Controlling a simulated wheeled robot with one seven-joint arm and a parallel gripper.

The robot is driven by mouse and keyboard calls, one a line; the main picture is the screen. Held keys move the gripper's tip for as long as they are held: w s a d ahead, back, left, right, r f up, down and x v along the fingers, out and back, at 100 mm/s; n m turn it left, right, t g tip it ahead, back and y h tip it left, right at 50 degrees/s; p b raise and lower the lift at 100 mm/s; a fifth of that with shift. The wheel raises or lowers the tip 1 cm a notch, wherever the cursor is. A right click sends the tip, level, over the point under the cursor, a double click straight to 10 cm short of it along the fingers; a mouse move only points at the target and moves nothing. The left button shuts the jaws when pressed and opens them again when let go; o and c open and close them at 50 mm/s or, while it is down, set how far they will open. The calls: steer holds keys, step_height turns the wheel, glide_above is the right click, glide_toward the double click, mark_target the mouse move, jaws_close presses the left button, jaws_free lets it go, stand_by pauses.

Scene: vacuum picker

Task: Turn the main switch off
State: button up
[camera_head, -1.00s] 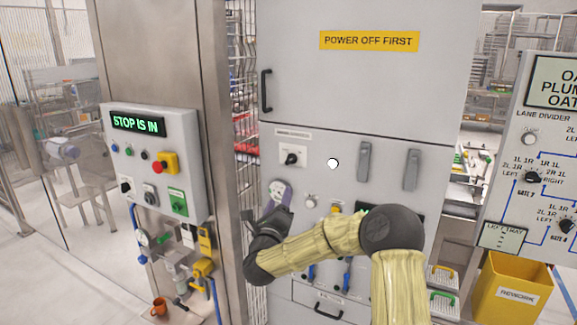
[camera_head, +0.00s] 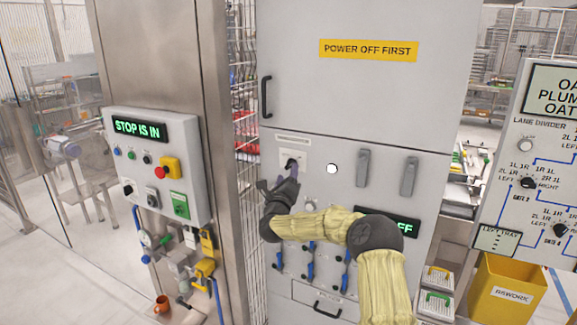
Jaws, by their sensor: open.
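The likely main switch is a black rotary knob (camera_head: 290,163) on a small white plate on the grey cabinet (camera_head: 430,90), left of a round white lamp. Its label is too small to read. My gripper (camera_head: 276,178) is open, with its fingers pointing up at the knob from below. One finger overlaps the knob's lower edge in the picture. I cannot tell whether it touches. The knob's lower part is partly hidden.
Two grey lever handles (camera_head: 363,168) (camera_head: 408,172) stand to the right. My forearm partly covers a green display (camera_head: 403,226) whose visible letters end in "FF". At left, a control box (camera_head: 150,165) reads "STOP IS IN". A yellow bin (camera_head: 505,295) stands at lower right.

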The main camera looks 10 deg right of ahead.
mark_target(289, 167)
steer(key=shift+p+x, duration=0.6)
steer(key=shift+x, duration=1.35)
steer(key=c, duration=1)
